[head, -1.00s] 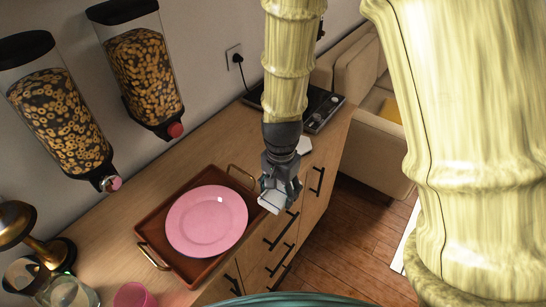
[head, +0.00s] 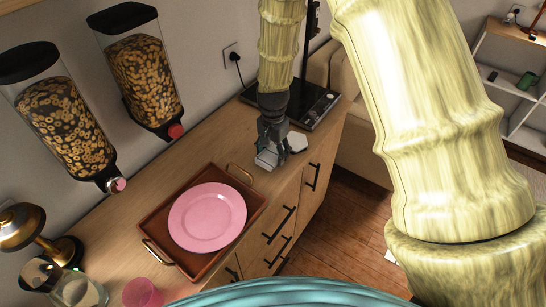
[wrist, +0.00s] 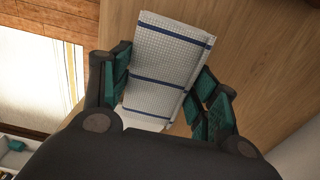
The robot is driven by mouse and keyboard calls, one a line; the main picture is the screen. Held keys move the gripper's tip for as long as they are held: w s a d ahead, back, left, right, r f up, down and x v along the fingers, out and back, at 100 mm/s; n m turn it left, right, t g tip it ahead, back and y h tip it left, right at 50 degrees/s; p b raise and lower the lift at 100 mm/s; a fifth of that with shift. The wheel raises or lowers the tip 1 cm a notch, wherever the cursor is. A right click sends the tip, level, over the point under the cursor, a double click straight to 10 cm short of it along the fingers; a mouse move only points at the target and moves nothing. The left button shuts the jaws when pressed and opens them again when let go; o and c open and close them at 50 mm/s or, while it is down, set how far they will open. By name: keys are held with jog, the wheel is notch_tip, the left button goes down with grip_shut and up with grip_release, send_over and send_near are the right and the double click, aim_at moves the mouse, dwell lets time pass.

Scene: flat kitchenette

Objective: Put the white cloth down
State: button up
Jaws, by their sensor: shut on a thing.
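The white cloth (wrist: 165,60) has a fine grid and blue stripes and sits between the fingers of my gripper (wrist: 168,95) in the wrist view. In the head view my gripper (head: 270,152) is shut on the cloth (head: 265,159), over the wooden counter (head: 225,142) beyond the tray. The fingers hide part of the cloth. I cannot tell whether the cloth touches the counter.
A brown tray (head: 160,222) with a pink plate (head: 207,217) stands nearer on the counter. A white flat piece (head: 298,142) shows right of my gripper. A black hob (head: 318,108) lies behind. Two cereal dispensers (head: 143,70) hang on the wall.

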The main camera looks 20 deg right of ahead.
aim_at(273, 158)
jog(key=shift+f+p, duration=0.65)
jog(key=shift+f, duration=0.95)
jog(key=shift+s+f, duration=0.1)
jog(key=shift+f, duration=0.2)
jog(key=o, duration=1.1)
jog(key=shift+f, duration=0.15)
jog(key=shift+o, duration=0.2)
jog(key=shift+r, duration=0.5)
jog(key=shift+r+b, duration=1.65)
jog(key=shift+r, duration=4.3)
